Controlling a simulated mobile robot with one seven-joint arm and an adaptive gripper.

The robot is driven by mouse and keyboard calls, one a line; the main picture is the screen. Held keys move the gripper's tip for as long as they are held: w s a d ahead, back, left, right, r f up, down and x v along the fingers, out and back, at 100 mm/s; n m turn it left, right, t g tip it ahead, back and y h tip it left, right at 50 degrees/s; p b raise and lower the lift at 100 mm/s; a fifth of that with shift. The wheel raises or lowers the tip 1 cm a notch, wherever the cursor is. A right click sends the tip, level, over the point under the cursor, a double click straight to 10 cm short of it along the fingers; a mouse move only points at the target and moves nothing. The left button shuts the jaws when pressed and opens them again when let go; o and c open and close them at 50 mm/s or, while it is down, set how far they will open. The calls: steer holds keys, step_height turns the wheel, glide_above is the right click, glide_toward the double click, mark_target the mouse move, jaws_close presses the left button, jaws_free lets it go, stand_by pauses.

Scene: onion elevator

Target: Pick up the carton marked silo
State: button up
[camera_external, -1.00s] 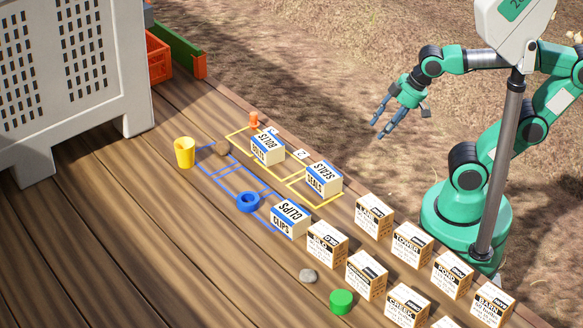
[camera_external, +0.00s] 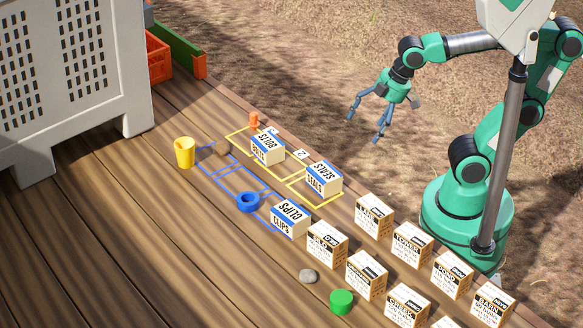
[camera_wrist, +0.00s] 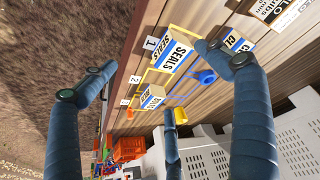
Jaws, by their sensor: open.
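The carton marked silo (camera_external: 327,245) looks like the white and brown box at the left end of the near group of cartons; its lettering is small and partly unclear. It stands upright on the wooden deck, just right of the CLIPS box (camera_external: 290,218). In the wrist view, a carton with letters ending in "LO" (camera_wrist: 283,8) is cut off at the top right. My gripper (camera_external: 367,122) is open and empty, with its fingers spread. It hangs in the air beyond the deck's far edge, above and behind the cartons, apart from all of them.
Similar cartons, including TOWER (camera_external: 411,246) and POND (camera_external: 452,275), stand close by. The BOLTS box (camera_external: 268,150) and SEALS box (camera_external: 323,181) sit on yellow outlines. A grey stone (camera_external: 308,276), green cylinder (camera_external: 341,301), blue ring (camera_external: 248,202) and yellow cup (camera_external: 184,152) lie around. The deck's front left is clear.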

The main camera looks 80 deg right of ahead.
steer(key=w+a+r+n+g+p, duration=0.1)
steer(key=w+a+r+n+p, duration=0.25)
steer(key=w+a+n, duration=0.2)
steer(key=n+g+p, duration=0.4)
steer(key=n+p, duration=0.9)
steer(key=n, duration=0.5)
glide_above(323, 235)
step_height(323, 235, down, 7)
steer(key=shift+r+h, duration=0.2)
steer(key=shift+h, duration=0.1)
step_height(323, 235, down, 8)
steer(key=shift+f+b, duration=0.15)
steer(key=shift+b, duration=0.15)
steer(key=shift+f, duration=0.15)
